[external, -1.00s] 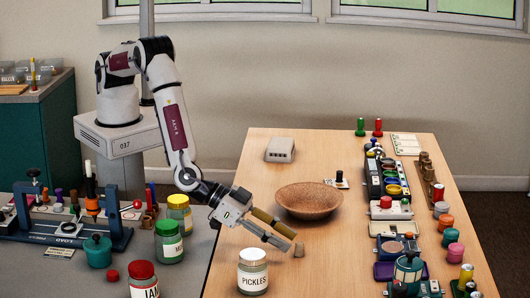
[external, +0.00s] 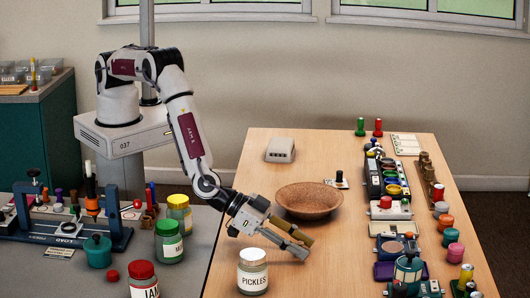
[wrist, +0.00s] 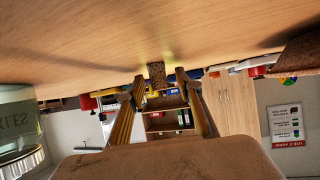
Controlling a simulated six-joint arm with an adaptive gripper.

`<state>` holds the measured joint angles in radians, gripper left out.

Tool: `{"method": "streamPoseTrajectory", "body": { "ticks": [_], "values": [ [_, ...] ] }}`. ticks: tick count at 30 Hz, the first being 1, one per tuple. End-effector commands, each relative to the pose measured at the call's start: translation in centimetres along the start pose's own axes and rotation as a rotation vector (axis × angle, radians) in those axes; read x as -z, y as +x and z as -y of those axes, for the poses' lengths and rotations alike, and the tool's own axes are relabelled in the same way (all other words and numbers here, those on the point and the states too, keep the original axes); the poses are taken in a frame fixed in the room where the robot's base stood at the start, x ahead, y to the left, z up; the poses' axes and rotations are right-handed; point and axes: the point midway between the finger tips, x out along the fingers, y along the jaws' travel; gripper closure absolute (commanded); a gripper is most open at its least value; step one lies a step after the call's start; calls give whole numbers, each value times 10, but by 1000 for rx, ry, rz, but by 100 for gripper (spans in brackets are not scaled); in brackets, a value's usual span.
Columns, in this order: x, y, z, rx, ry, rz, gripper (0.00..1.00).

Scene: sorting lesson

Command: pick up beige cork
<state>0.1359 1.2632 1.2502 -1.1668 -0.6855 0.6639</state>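The beige cork (wrist: 156,75) stands on the wooden table (wrist: 90,45), which appears at the top of the upside-down wrist view. My gripper (wrist: 160,83) is open, with one finger on each side of the cork and visible gaps between fingers and cork. In the external view my gripper (external: 305,249) is low over the table (external: 230,262), tilted down to the right; its fingers hide the cork there.
A pickles jar (external: 252,271) stands close in front of my gripper, and it shows at the left of the wrist view (wrist: 18,125). A brown bowl (external: 308,200) sits just behind my gripper. Several coloured items line the table's right side. Bare table lies to the gripper's right.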

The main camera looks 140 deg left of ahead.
Motion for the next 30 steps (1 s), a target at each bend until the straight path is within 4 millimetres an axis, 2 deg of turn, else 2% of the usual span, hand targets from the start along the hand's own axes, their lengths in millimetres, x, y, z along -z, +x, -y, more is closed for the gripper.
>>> {"method": "streamPoseTrajectory", "body": {
  "ticks": [5,10,11,23,30],
  "values": [
    [0,0,0,0,0,0,65],
    [0,0,0,0,0,0,89],
    [0,0,0,0,0,0,91],
    [0,0,0,0,0,0,92],
    [9,-4,0,-1,-1,-2,92]
  ]
}}
